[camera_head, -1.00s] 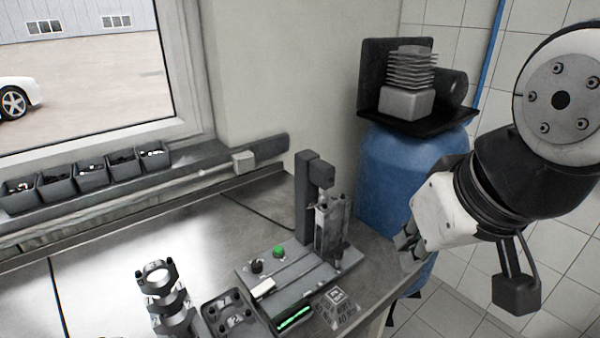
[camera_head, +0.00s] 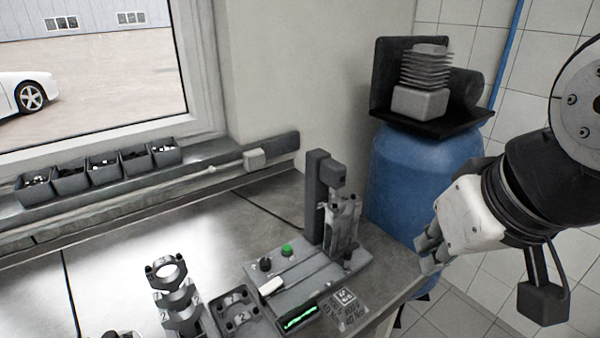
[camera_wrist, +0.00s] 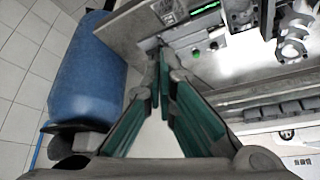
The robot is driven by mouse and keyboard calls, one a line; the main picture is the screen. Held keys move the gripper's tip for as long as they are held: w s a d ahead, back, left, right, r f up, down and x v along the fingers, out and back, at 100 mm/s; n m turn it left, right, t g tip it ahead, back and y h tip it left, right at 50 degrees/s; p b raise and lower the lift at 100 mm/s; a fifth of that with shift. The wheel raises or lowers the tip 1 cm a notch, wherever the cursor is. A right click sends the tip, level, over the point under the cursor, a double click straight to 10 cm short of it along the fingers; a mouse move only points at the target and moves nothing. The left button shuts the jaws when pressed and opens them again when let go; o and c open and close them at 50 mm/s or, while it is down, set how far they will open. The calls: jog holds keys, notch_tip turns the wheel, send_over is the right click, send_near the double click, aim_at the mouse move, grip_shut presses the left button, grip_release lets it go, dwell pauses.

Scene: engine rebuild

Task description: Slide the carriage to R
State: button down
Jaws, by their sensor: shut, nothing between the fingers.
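The bench press fixture (camera_head: 317,285) stands near the right end of the metal bench, with an upright column at its back right. A grey metal block, apparently the carriage (camera_head: 343,226), sits beside the column at the right end of the grooved base. The R mark is too small to make out. My gripper (camera_head: 430,250) is right of the fixture, apart from it, beyond the bench's right edge. In the wrist view its green-padded fingers (camera_wrist: 158,68) meet at the tips with nothing between them. The fixture shows beyond the tips.
A label plate (camera_head: 346,306) lies in front. Stacked metal parts (camera_head: 178,303) stand to the left. A blue drum (camera_head: 405,190) carrying a finned cylinder (camera_head: 424,78) stands behind my gripper.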

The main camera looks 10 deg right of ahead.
jog(key=c, duration=1.7)
grip_release()
jog(key=shift+w+f, duration=0.1)
jog(key=shift+w, duration=0.1)
jog(key=shift+o, duration=1.3)
jog(key=w+d+f+m+g+y+b, duration=0.1)
jog(key=w+f+m+b, duration=0.4)
jog(key=w+m, duration=0.5)
jog(key=w+f+g+y, duration=0.1)
jog(key=w+g, duration=0.1)
jog(key=w, duration=0.2)
jog(key=shift+w+d+f+m+y, duration=0.15)
jog(key=shift+w+f+m+y, duration=0.1)
jog(key=shift+f+m+y, duration=0.15)
jog(key=m+g+y+b, duration=0.1)
jog(key=m+b, duration=0.3)
jog(key=m, duration=0.6)
send_near(349, 251)
jog(key=shift+y, duration=0.3)
jog(key=x, duration=0.9)
jog(key=shift+d+f+b, duration=0.15)
jog(key=shift+f+b, duration=0.1)
jog(key=shift+b, duration=0.1)
grip_shut()
